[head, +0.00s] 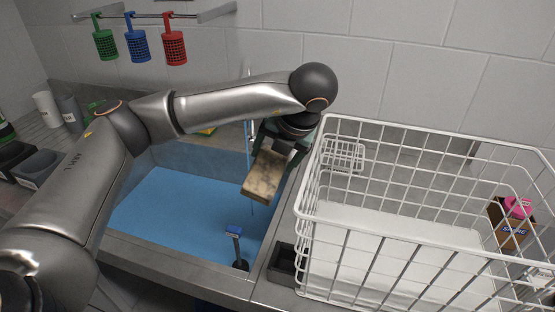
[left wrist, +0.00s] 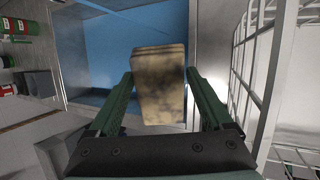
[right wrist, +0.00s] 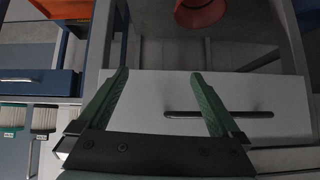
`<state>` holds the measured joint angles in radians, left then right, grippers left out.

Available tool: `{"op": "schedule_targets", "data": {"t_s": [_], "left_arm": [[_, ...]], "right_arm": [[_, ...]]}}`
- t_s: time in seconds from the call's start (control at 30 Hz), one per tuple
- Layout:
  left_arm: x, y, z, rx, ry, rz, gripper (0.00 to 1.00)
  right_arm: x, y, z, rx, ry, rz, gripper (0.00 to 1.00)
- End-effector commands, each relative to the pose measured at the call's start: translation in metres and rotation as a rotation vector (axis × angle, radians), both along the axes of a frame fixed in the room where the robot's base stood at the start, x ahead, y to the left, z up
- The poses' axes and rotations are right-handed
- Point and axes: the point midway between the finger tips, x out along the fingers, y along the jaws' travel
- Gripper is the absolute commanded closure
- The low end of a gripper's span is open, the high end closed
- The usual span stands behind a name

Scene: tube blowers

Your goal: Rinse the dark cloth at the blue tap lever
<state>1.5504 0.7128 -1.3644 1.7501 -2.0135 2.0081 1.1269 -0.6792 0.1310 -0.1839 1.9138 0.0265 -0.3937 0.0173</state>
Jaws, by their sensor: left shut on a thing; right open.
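My left gripper (head: 272,150) is shut on a folded tan cloth (head: 264,176) with dark stains. It holds this block-like cloth tilted over the right side of the blue-floored sink (head: 165,215). The cloth also shows between the fingers in the left wrist view (left wrist: 160,82). A lever with a blue top (head: 234,231) stands at the sink's front right, below the cloth and apart from it. A thin pale-blue vertical line, perhaps water, shows behind the cloth; the tap is largely hidden by my arm. My right gripper (right wrist: 160,74) is open and empty, away from the sink.
A white wire basket (head: 410,240) stands close to the right of my left gripper. A small dark box (head: 283,262) sits between sink and basket. Green, blue and red holders (head: 136,46) hang on the wall. A white drawer (right wrist: 240,95) faces my right gripper.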

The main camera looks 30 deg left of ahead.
Motion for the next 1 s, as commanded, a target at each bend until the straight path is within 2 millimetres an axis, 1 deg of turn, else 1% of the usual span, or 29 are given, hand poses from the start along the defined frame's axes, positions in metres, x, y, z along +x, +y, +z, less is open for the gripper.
{"op": "schedule_targets", "data": {"t_s": [0.03, 0.1, 0.37, 0.43, 0.87, 1.0], "left_arm": [[0.002, 0.006, -0.005, -0.001, -0.001, 0.005, 0.7], [0.005, 0.013, -0.006, -0.001, 0.0, 0.005, 0.7], [0.016, 0.036, -0.009, 0.0, 0.0, 0.005, 0.7], [0.019, 0.042, -0.008, -0.001, 0.002, 0.004, 0.7], [0.038, 0.08, -0.017, 0.0, 0.002, 0.004, 0.7], [0.044, 0.092, -0.02, 0.0, 0.002, 0.004, 0.7]], "right_arm": [[0.0, 0.0, -0.008, 0.0, 0.0, 0.0, 0.0], [0.0, 0.0, -0.013, 0.0, 0.0, 0.0, 0.0], [0.0, 0.0, -0.025, 0.0, 0.0, 0.0, 0.0], [0.0, 0.0, -0.021, 0.0, 0.0, 0.0, 0.0], [0.0, 0.0, -0.019, 0.0, 0.0, 0.0, 0.0], [0.0, 0.0, -0.022, 0.0, 0.0, 0.0, 0.0]]}}
